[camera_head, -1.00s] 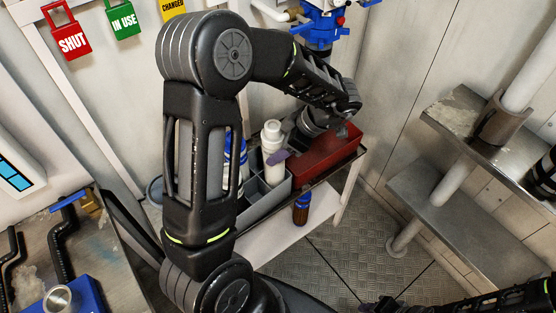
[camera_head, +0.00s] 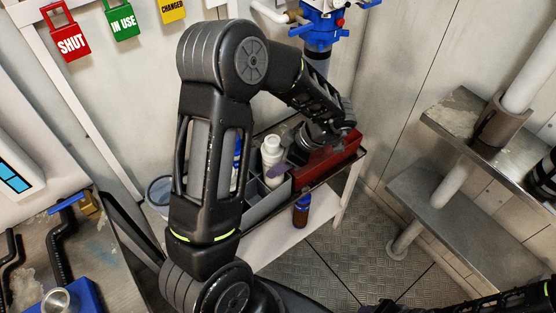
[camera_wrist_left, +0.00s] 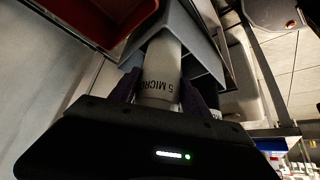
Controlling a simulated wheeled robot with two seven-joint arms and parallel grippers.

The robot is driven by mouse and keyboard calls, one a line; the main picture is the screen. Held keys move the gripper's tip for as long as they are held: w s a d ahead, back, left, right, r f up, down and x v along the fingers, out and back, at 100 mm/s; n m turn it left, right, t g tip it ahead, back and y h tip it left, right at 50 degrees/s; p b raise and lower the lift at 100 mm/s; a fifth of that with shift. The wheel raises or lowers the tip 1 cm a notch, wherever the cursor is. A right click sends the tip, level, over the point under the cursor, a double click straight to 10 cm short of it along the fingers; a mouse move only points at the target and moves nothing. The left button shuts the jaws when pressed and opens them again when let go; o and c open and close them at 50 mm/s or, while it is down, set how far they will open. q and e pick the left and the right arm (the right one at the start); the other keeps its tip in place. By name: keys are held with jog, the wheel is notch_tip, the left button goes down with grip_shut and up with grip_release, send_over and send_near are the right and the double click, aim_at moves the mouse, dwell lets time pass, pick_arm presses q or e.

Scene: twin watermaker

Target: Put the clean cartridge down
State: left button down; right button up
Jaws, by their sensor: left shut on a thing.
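The white cartridge (camera_head: 271,152) stands roughly upright at the grey divided crate (camera_head: 265,205), its lower part hidden by the crate wall. In the left wrist view the cartridge (camera_wrist_left: 161,66) shows the print "5 MICRO" and reaches into a grey compartment. My left gripper (camera_head: 279,170) is shut on the cartridge, with purple fingers on both sides of it. Whether its foot touches the crate floor is hidden. My right gripper (camera_head: 380,307) is barely visible at the bottom edge, and its jaws cannot be made out.
A dark red bin (camera_head: 328,160) sits right beside the grey crate on the small cart. A brown bottle with a blue cap (camera_head: 301,211) stands on the lower shelf (camera_head: 262,239). A blue-capped bottle (camera_head: 238,155) is partly hidden behind my left arm. Metal steps (camera_head: 440,205) stand at right.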

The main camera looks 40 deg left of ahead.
pick_arm(q)
jog(key=c, duration=0.5)
grip_release()
jog(key=v, duration=1.2)
jog(key=shift+p, duration=0.45)
